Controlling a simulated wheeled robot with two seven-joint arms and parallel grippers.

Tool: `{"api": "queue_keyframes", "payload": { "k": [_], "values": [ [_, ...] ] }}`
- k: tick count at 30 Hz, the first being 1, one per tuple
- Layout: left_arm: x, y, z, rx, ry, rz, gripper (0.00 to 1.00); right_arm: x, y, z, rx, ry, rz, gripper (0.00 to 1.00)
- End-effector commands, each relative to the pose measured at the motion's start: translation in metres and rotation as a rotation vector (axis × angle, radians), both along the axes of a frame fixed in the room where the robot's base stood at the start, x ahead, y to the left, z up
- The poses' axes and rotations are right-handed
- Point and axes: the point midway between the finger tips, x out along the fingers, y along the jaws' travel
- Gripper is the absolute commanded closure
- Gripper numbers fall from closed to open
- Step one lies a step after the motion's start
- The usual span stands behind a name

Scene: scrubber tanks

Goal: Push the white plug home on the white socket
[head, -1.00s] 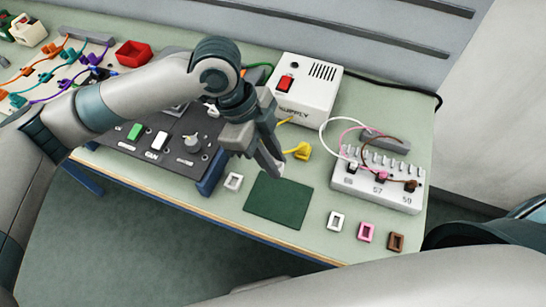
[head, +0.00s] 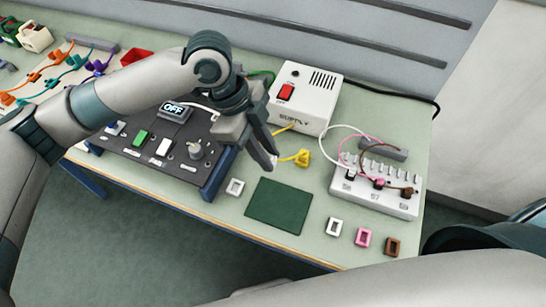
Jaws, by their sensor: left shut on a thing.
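My left gripper (head: 267,157) comes in from the left and is above the bench, between the dark control panel and the green mat. It is shut on a small white thing (head: 274,161), which looks like the white plug and is mostly hidden by the fingers. A white cable (head: 200,105) runs from behind the panel's display towards the gripper. I cannot pick out the white socket for sure. Another white plug (head: 351,174) sits at the left of the numbered terminal block (head: 375,197). My right gripper is out of view.
The control panel (head: 125,150) is left, the green mat (head: 279,206) in front.

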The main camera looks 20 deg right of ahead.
Motion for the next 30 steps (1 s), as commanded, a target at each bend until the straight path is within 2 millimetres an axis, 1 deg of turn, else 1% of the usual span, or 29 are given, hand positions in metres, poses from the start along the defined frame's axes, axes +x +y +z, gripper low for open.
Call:
{"api": "queue_keyframes", "payload": {
  "k": [6, 30],
  "values": [
    [0.028, 0.012, 0.001, 0.001, -0.001, 0.005, 1.00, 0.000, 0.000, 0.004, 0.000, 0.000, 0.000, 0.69],
    [0.126, 0.054, 0.000, 0.002, -0.003, 0.005, 1.00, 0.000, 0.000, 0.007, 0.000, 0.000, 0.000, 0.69]
  ]
}}
